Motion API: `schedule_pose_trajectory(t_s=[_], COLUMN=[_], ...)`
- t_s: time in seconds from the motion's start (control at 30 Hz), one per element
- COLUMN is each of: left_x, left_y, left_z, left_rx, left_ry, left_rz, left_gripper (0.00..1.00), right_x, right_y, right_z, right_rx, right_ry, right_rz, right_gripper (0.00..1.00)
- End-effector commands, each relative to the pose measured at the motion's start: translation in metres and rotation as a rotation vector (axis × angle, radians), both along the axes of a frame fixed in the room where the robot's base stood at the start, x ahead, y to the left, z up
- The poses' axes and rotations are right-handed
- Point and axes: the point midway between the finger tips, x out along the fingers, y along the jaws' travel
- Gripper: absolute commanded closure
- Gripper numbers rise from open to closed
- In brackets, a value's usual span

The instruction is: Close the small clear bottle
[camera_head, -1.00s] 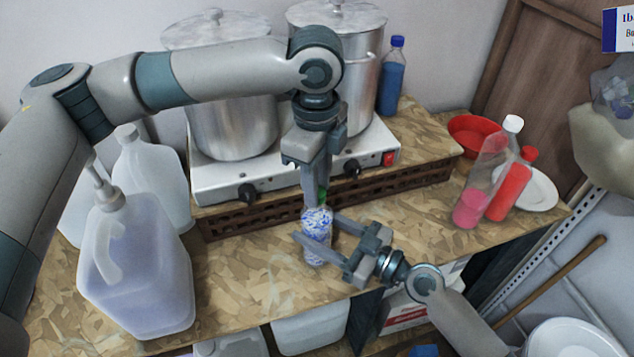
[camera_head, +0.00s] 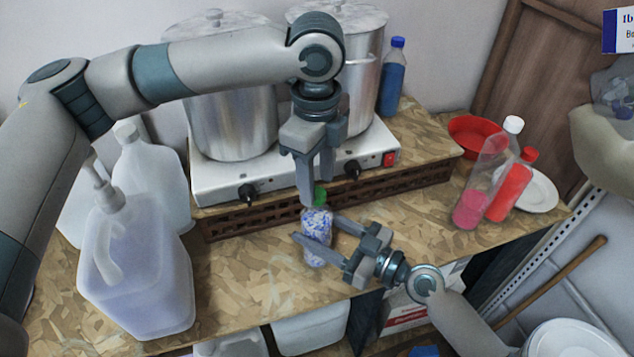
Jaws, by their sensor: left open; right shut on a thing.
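The small clear bottle (camera_head: 317,243), with blue and white contents, stands upright on the wooden counter in front of the stove. A green cap (camera_head: 320,196) sits on its top; I cannot tell how tightly it is fitted. My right gripper (camera_head: 318,230) is shut around the bottle's body, its fingers coming from the right. My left gripper (camera_head: 317,196) points down from above, open, with its fingertips close to the cap. The fingers hide part of the bottle's neck area.
A white stove (camera_head: 225,182) with two metal pots (camera_head: 235,125) stands behind. A large pump jug (camera_head: 140,270) is at left. A blue bottle (camera_head: 391,80), a clear bottle with pink liquid (camera_head: 470,208) and a red bowl (camera_head: 470,128) are right. The counter's front edge is close to the bottle.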

Motion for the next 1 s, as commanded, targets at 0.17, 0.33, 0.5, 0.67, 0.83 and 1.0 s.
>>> schedule_pose_trajectory(t_s=[0.17, 0.33, 0.5, 0.67, 0.83, 1.0], left_x=[0.0, 0.0, 0.0, 0.0, 0.0, 0.0], left_y=[0.0, 0.0, 0.0, 0.0, 0.0, 0.0], left_z=[0.02, 0.028, 0.028, 0.028, 0.028, 0.03], left_rx=[-0.001, 0.001, 0.001, 0.001, 0.001, -0.001], left_ry=[-0.001, -0.001, 0.0, 0.0, 0.001, 0.002], left_rz=[0.001, 0.0, 0.0, 0.006, 0.06, 0.201], left_gripper=[0.56, 0.56, 0.56, 0.58, 0.58, 0.58], right_x=[0.0, 0.0, 0.0, 0.0, 0.0, 0.0], right_y=[0.0, 0.0, 0.0, 0.0, 0.0, 0.0], right_z=[-0.001, -0.001, 0.0, 0.0, 0.0, 0.0], right_rx=[-0.001, -0.001, -0.001, -0.001, -0.001, -0.001], right_ry=[0.001, 0.001, 0.001, 0.001, 0.001, 0.001], right_rz=[0.0, 0.0, 0.0, 0.0, 0.0, 0.0], right_gripper=[1.0, 1.0, 1.0, 1.0, 1.0, 1.0])
